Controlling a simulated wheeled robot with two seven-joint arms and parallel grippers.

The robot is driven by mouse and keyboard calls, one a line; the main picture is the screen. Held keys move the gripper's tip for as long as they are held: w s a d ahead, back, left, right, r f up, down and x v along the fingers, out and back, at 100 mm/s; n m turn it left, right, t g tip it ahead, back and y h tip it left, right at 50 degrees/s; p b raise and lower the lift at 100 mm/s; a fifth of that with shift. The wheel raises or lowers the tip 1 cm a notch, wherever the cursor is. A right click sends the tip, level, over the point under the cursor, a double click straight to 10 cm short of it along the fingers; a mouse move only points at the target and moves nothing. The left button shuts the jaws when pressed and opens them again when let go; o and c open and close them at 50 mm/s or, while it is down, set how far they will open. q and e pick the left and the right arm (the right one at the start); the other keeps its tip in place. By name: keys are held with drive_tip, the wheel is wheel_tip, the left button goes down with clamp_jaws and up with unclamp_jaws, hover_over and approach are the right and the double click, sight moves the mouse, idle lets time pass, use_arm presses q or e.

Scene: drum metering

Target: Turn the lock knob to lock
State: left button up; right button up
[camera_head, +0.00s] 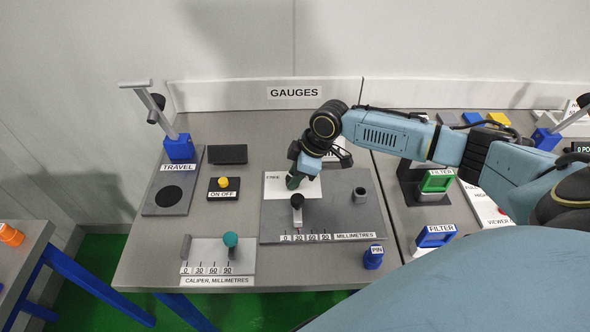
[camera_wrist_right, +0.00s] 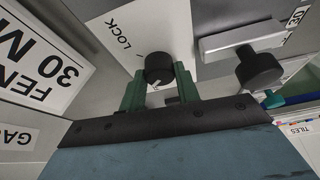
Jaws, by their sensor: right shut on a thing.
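The lock knob (camera_wrist_right: 159,67) is a dark round knob on a white plate (camera_wrist_right: 125,30). The plate reads LOCK in the wrist view, with a small tick between word and knob. In the head view the white plate (camera_head: 275,189) reads FREE at its left, and the gripper hides the knob. My right gripper (camera_head: 294,182) comes down onto the plate. Its green fingers (camera_wrist_right: 159,84) are shut on the knob, one on each side. A small pale mark shows low on the knob between the fingers; I cannot tell exactly which way it points. My left gripper is not in view.
A grey slide with a black knob (camera_head: 297,201) stands close by, above the MILLIMETRES scale (camera_head: 335,237). A short dark post (camera_head: 360,194) is to the right. The caliper's teal knob (camera_head: 230,239) and a blue pin (camera_head: 373,257) are nearer the front edge.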

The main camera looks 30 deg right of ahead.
drive_tip(key=m+h+p, duration=0.1)
drive_tip(key=m+p, duration=0.2)
drive_tip(key=p, duration=0.1)
drive_tip(key=m+t+h+p, duration=0.1)
drive_tip(key=m+p, duration=0.1)
drive_tip(key=p, duration=0.2)
drive_tip(key=m+p, duration=0.3)
drive_tip(key=p, duration=0.2)
drive_tip(key=shift+s+a+r+m+t+h, duration=0.15)
drive_tip(key=shift+a+r+m+t+h, duration=0.15)
drive_tip(key=shift+t+h, duration=0.1)
drive_tip(key=shift+f+m+h+p, duration=0.15)
drive_tip(key=shift+m+h+p, duration=0.25)
drive_tip(key=shift+m+p, duration=0.5)
drive_tip(key=shift+a+m+h, duration=0.1)
drive_tip(key=shift+m+h, duration=0.2)
drive_tip(key=shift+m, duration=0.6)
drive_tip(key=shift+f+m+h, duration=0.1)
drive_tip(key=shift+m+h, duration=0.8)
drive_tip(key=shift+m, duration=1.4)
drive_tip(key=o, duration=1)
